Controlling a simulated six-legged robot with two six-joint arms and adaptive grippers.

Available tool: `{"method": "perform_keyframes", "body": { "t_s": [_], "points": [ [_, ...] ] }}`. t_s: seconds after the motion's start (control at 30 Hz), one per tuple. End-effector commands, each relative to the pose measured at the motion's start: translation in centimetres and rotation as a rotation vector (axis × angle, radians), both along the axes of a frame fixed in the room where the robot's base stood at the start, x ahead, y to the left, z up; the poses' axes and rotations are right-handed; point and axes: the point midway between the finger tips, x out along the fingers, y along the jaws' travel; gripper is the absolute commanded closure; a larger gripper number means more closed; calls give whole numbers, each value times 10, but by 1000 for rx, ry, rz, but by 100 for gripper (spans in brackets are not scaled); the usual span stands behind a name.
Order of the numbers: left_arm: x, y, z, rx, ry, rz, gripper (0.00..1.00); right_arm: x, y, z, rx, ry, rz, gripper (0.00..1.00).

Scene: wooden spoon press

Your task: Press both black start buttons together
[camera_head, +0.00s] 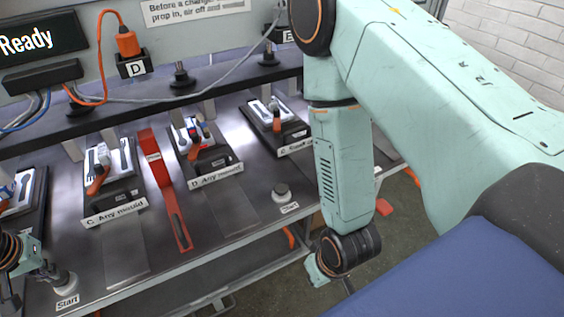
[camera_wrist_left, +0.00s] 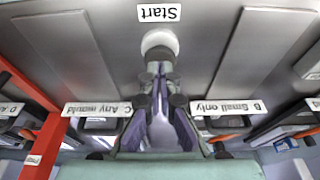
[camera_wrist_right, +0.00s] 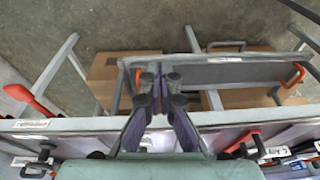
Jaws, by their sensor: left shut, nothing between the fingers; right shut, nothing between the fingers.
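The left start button (camera_head: 65,283) stands on the bench at lower left, above its "Start" label (camera_head: 67,302). My left gripper (camera_head: 50,272) is shut and empty beside it. The right start button (camera_head: 282,192) stands uncovered near the bench's front edge. My right gripper (camera_wrist_right: 160,68) is shut and empty, with the front edge and floor in its view. Its fingers are hidden in the head view.
A red bar (camera_head: 165,185) lies between C and D. A display (camera_head: 40,40) reads "Ready". A lower shelf (camera_wrist_right: 225,73) and cardboard boxes (camera_wrist_right: 262,97) are below the bench.

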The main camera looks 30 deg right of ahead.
Motion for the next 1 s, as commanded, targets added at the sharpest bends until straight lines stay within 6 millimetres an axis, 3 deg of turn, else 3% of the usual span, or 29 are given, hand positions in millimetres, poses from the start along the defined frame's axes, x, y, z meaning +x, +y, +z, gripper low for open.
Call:
{"method": "perform_keyframes", "body": {
  "t_s": [0.03, 0.2, 0.4, 0.5, 0.63, 1.0],
  "points": [
    [0, 0, 0, 0, 0, 0, 100, 30, 0, 9, 12, -55, 0, 100],
    [0, 0, 0, 0, 0, 0, 100, 111, 1, 42, 51, -165, 21, 100],
    [0, 0, 0, 0, 0, 0, 100, 197, -9, 97, 68, -233, 60, 100],
    [0, 0, 0, 0, 0, 0, 100, 225, -20, 122, 52, -227, 75, 100],
    [0, 0, 0, 0, 0, 0, 100, 240, -36, 137, 14, -175, 83, 100],
    [0, 0, 0, 0, 0, 0, 100, 224, -54, 128, -45, -21, 59, 100]
  ]
}}
